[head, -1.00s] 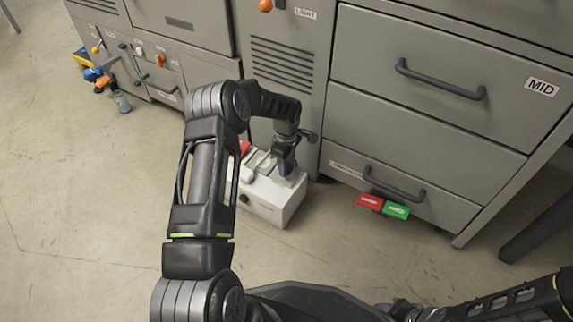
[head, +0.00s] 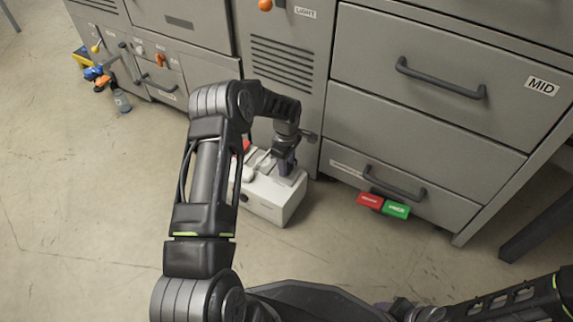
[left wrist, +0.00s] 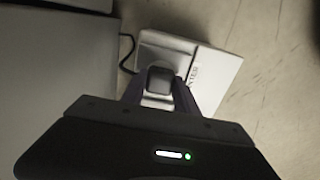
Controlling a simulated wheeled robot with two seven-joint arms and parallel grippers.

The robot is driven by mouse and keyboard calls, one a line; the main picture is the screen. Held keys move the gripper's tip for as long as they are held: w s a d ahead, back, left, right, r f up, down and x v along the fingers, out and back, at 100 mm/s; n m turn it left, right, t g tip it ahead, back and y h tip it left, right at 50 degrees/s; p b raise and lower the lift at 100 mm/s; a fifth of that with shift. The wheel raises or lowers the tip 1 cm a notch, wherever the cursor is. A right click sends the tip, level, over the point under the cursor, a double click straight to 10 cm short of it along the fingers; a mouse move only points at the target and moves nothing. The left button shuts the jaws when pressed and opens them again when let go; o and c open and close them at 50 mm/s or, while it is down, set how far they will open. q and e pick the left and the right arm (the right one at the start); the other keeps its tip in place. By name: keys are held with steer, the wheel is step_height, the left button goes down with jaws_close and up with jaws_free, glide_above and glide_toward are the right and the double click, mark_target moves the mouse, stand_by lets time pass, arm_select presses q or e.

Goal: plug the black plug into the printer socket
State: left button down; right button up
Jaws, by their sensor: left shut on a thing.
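My left gripper (head: 287,166) reaches down to the top of a white box (head: 272,208) on the floor. In the left wrist view its fingers (left wrist: 160,92) are shut on the black plug (left wrist: 160,77), a dark rounded block. The white box (left wrist: 212,68) lies under the plug there, with a partly hidden label ending in "TER". The socket is hidden beneath the plug and fingers, and I cannot tell whether the plug is in it. My right gripper is out of view; only part of the right arm shows at the lower right.
Grey cabinets with drawers (head: 420,130) stand right behind the box. A red block (head: 370,201) and a green block (head: 396,209) are by the bottom drawer. A dark cord (left wrist: 128,52) runs beside the box.

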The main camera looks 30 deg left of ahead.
arm_select(q)
steer(key=shift+f, duration=0.3)
stand_by(0.6)
steer(key=c, duration=0.9)
jaws_free()
steer(key=shift+o, duration=0.7)
steer(key=o, duration=0.4)
steer(key=shift+r, duration=0.1)
steer(key=shift+r+p, duration=2.3)
steer(key=shift+r, duration=1.1)
